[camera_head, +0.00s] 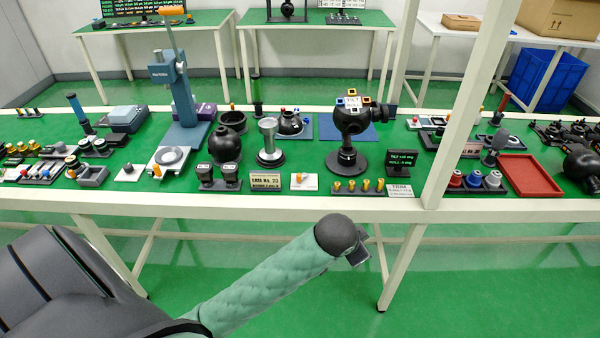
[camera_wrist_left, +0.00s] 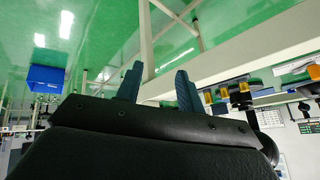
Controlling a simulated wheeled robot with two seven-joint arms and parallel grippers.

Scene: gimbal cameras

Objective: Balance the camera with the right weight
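The camera gimbal (camera_head: 352,122), a black ball-shaped head with a label reading TILT, stands on a round black base on the bench. A small dark display (camera_head: 402,163) to its right shows tilt and roll readings too small to read surely. Several small brass weights (camera_head: 365,187) stand in a row on a dark rack at the front edge, beside a white card (camera_head: 398,190). My left gripper (camera_head: 358,252) is below and in front of the bench, apart from everything. In the left wrist view its two fingers (camera_wrist_left: 158,88) are spread with nothing between them. My right gripper is out of view.
The bench's white front edge (camera_head: 240,204) lies between my left arm and the weights. A white post (camera_head: 468,100) rises right of the display. A red tray (camera_head: 530,176) lies right of the post. Other instruments crowd the bench to the left; the floor space before it is clear.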

